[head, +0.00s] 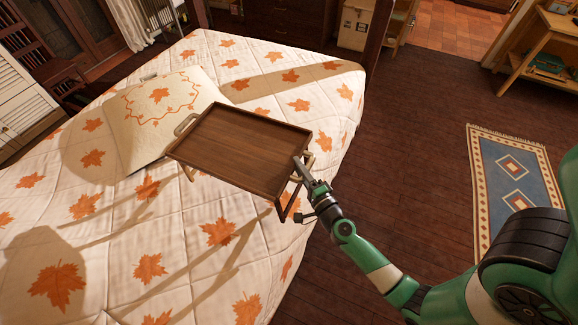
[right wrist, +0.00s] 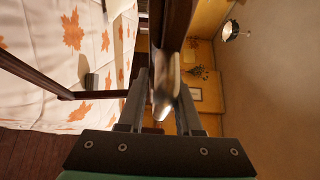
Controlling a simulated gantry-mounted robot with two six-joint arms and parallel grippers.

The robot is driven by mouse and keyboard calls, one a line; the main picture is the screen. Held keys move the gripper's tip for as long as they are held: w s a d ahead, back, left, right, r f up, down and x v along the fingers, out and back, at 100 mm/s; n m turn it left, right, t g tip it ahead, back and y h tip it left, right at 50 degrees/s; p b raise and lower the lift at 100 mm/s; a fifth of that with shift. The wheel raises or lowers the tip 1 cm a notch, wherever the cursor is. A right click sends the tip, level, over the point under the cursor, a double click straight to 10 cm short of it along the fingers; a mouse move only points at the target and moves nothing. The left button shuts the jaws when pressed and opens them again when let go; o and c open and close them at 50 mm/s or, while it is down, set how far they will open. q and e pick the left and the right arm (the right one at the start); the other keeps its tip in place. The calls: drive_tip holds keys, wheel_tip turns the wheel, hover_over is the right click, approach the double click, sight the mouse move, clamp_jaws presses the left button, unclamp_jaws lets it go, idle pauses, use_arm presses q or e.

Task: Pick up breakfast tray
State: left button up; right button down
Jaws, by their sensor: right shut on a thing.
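The breakfast tray (head: 240,148) is a dark brown wooden tray with pale handles and folding legs. It stands over the bed, near the bed's right edge, in the head view. My right gripper (head: 300,166) is at the tray's right end and shut on the pale handle there. In the right wrist view the handle (right wrist: 166,85) lies between the two fingers, with the tray's dark edge (right wrist: 178,25) just beyond. A dark tray leg (right wrist: 40,78) shows at the left there. I cannot tell whether all the legs touch the bed. My left gripper is not in view.
The bed (head: 220,232) has a white quilt with orange leaves. A cream pillow (head: 160,115) lies left of the tray, close to its left handle. Dark floor (head: 420,150) is clear right of the bed, with a blue patterned rug (head: 515,185) farther right.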

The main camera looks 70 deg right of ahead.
sight(309, 167)
drive_tip(key=s+r, duration=0.1)
drive_tip(key=r+p, duration=0.1)
drive_tip(key=r, duration=0.1)
drive_tip(key=s+r+p, duration=0.1)
drive_tip(key=shift+s+d+r, duration=0.15)
drive_tip(key=shift+s+d, duration=0.15)
drive_tip(key=shift+s, duration=0.05)
drive_tip(key=s+d+r+b, duration=0.1)
drive_tip(key=s+r, duration=0.1)
drive_tip(key=s, duration=0.5)
use_arm(q)
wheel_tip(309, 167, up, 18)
drive_tip(key=p, duration=1.4)
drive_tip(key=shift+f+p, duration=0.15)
drive_tip(key=shift+p, duration=0.25)
use_arm(e)
wheel_tip(309, 167, up, 16)
drive_tip(key=s, duration=0.1)
drive_tip(key=shift+d, duration=0.2)
drive_tip(key=shift+r, duration=0.1)
